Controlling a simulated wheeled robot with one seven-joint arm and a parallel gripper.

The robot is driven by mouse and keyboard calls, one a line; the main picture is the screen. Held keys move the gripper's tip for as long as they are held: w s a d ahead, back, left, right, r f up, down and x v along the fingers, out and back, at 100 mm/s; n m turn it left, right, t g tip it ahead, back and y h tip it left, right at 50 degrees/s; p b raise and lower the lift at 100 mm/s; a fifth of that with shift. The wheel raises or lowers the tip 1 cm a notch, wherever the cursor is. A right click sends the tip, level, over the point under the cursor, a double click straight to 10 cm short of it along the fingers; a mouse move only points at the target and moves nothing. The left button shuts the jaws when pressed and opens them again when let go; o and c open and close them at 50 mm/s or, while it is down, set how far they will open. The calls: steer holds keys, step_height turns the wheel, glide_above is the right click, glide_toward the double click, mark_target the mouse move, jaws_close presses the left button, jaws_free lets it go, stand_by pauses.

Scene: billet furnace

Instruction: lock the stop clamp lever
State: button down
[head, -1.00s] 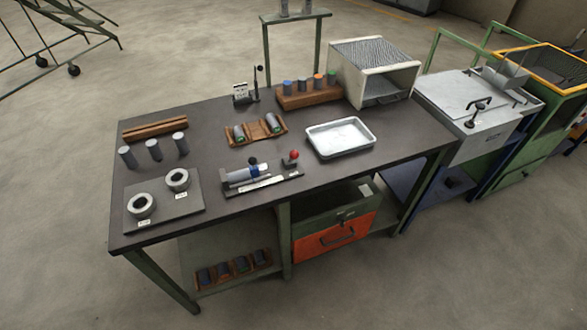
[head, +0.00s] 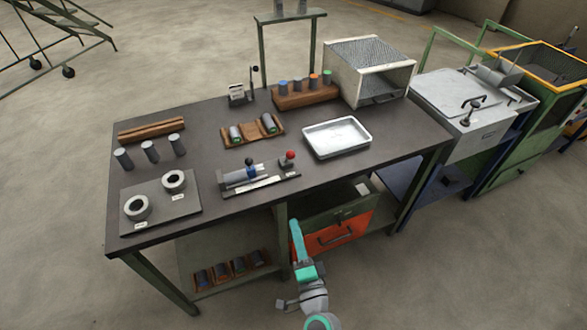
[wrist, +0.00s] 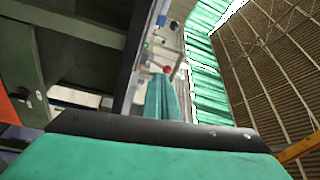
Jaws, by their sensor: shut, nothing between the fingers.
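A long fixture (head: 262,186) lies near the bench's front edge, with a grey cylinder (head: 234,178) in its cradle. A lever with a red ball (head: 290,155) stands at the fixture's right end; it looks like the stop clamp lever. The red ball also shows in the wrist view (wrist: 167,69), just beyond my fingers. My gripper (head: 295,228) is shut and empty, in front of the bench edge, apart from the lever. Its teal fingers show in the wrist view (wrist: 161,98). The lever's lower part is too small to read clearly.
A white tray (head: 338,153) lies right of the fixture. Two rings on a plate (head: 182,211) are at the left. A wooden cradle (head: 232,146) with cylinders lies behind. Below the bench top are an orange drawer (head: 318,243) and a shelf with several cylinders.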

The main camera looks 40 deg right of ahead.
mark_target(289, 158)
steer(key=d+r+m, duration=0.1)
steer(key=w+d+r+m+h, duration=0.1)
steer(key=w+d+r+m, duration=0.1)
steer(key=d, duration=0.1)
steer(key=shift+w+d, duration=0.1)
steer(key=shift+w, duration=0.05)
steer(key=x, duration=1.4)
steer(key=shift+r, duration=0.2)
